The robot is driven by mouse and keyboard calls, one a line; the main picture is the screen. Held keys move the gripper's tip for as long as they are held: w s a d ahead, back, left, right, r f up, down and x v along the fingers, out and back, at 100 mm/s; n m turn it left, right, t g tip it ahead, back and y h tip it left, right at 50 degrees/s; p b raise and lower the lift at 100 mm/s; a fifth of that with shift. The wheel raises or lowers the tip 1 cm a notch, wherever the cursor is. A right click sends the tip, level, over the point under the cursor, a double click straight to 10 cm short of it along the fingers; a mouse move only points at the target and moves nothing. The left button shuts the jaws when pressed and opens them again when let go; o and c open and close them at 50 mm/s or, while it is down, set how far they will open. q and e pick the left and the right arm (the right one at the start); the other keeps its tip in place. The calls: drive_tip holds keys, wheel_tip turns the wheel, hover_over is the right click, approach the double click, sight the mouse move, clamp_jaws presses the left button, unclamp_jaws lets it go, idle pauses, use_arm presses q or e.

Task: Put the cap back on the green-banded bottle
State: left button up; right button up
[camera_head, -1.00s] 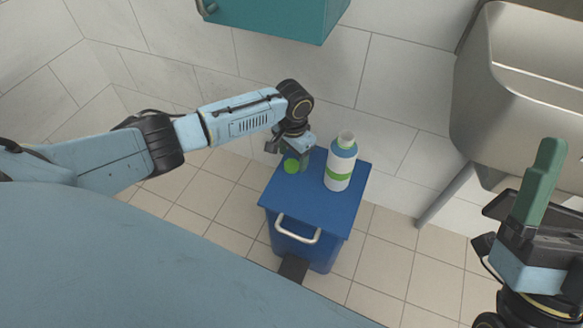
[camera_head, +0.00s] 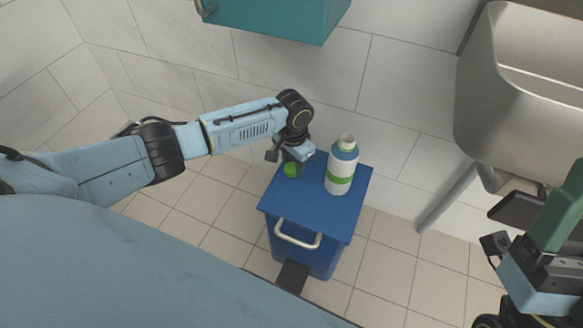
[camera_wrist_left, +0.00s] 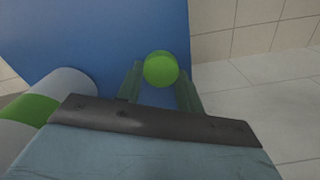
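The bottle (camera_head: 340,182) with a green band stands upright and uncapped on the blue bin's lid (camera_head: 310,200). The green cap (camera_head: 291,171) is on the lid left of the bottle, also visible in the left wrist view (camera_wrist_left: 161,68). My left gripper (camera_head: 292,165) is over the cap. In the left wrist view its fingers (camera_wrist_left: 160,82) are apart, one on each side of the cap; firm contact is not clear. The bottle's side (camera_wrist_left: 38,108) lies left there. My right gripper (camera_head: 568,205) is at the right edge, away from the bin, partly cut off; its finger gap is not visible.
A steel sink (camera_head: 525,110) hangs on the wall at right. A teal cabinet (camera_head: 270,20) is on the wall above. The bin has a metal handle (camera_head: 297,234) in front. Bare lid surrounds the cap and bottle, and the tiled floor is clear.

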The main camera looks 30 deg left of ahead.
use_arm(q)
drive_tip(key=shift+c, duration=1.2)
